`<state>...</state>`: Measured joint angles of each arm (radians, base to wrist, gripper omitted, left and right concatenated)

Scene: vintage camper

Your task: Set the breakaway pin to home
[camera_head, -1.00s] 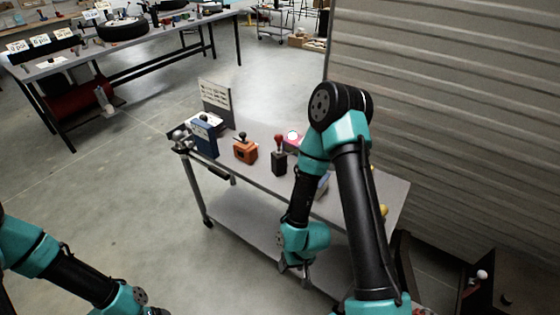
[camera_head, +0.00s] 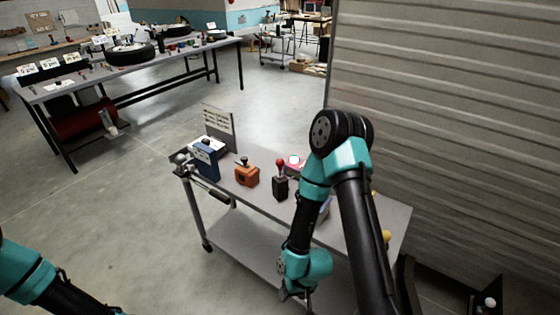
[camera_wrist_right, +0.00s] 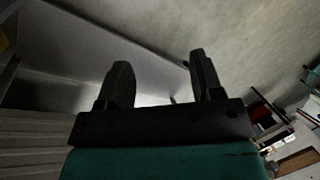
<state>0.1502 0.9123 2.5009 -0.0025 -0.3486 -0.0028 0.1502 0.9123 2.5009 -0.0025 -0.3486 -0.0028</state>
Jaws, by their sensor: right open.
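I cannot tell which part is the breakaway pin. On the grey cart (camera_head: 240,245) stand a blue box (camera_head: 207,160), an orange box with a dark knob (camera_head: 247,175), a black block with a red-topped lever (camera_head: 280,184) and a pink item with a white round top (camera_head: 293,162). My right gripper (camera_head: 299,297) hangs low at the cart's near side, apart from these devices. The right wrist view shows its two black fingers (camera_wrist_right: 163,80) spread with nothing between them. My left arm is at the lower left; its gripper is out of frame.
A sign board (camera_head: 219,120) stands at the cart's back. My right arm hides part of the cart's right side, where yellow items (camera_head: 386,237) show. A corrugated wall (camera_head: 450,120) closes off the right. A long workbench (camera_head: 130,72) stands at the far left, with open floor between.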

